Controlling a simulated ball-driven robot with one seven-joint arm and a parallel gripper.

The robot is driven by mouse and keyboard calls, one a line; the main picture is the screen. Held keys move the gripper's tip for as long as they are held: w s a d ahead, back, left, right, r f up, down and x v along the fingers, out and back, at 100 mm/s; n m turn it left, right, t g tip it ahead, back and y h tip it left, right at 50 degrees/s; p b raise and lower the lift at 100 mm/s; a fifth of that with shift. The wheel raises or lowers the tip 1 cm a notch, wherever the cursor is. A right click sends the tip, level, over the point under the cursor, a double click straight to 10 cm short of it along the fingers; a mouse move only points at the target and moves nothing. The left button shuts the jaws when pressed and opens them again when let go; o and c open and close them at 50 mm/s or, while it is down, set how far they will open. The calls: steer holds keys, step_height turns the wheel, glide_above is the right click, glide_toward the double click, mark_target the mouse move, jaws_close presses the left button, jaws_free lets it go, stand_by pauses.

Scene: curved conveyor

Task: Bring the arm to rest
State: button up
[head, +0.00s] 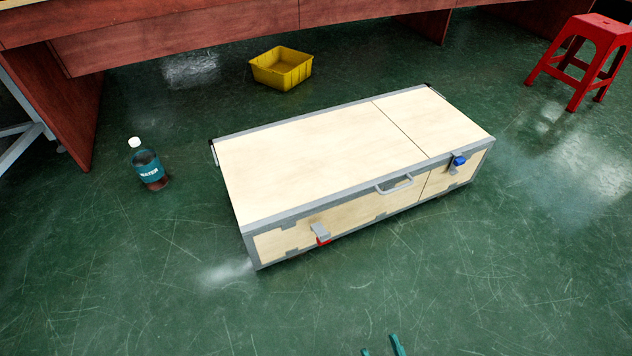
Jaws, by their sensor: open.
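My gripper (381,348) shows only as two teal fingertips at the bottom edge of the head view, right of centre. The fingertips are apart and nothing shows between them. The rest of my arm is out of view. The gripper appears in front of a pale wooden case (310,150) with grey metal edges, with green floor visible between them. The case lies closed on the floor, with a grey handle (395,185), a red-marked latch (320,233) and a blue-marked latch (457,162) on its front side.
A water bottle (147,165) stands left of the case. A yellow bin (281,69) sits behind it, near a dark red wooden table (180,35). A red stool (586,58) stands at the upper right. The green floor (150,290) around my gripper is clear.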

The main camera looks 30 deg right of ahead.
steer(key=w+a+f+n+g+y+p, duration=0.1)
steer(key=w+a+f+g+y, duration=0.1)
steer(key=w+a+g, duration=0.4)
steer(key=w+a+f+g+y+p, duration=0.1)
steer(key=w+a+g+y, duration=0.15)
steer(key=w, duration=0.55)
steer(key=s+d+r+m+g+h+p, duration=0.1)
steer(key=s+d+r+g+h+p, duration=0.1)
steer(key=s+d+r+g, duration=0.7)
steer(key=s+d+r+g+h+p, duration=0.2)
steer(key=s+d+r+g, duration=0.25)
steer(key=s+r, duration=0.55)
step_height(320, 180, up, 40)
steer(key=w+p, duration=0.2)
steer(key=p, duration=3.5)
steer(key=shift+a+f+g, duration=0.15)
steer(key=shift+f+g, duration=0.1)
steer(key=shift+g, duration=0.15)
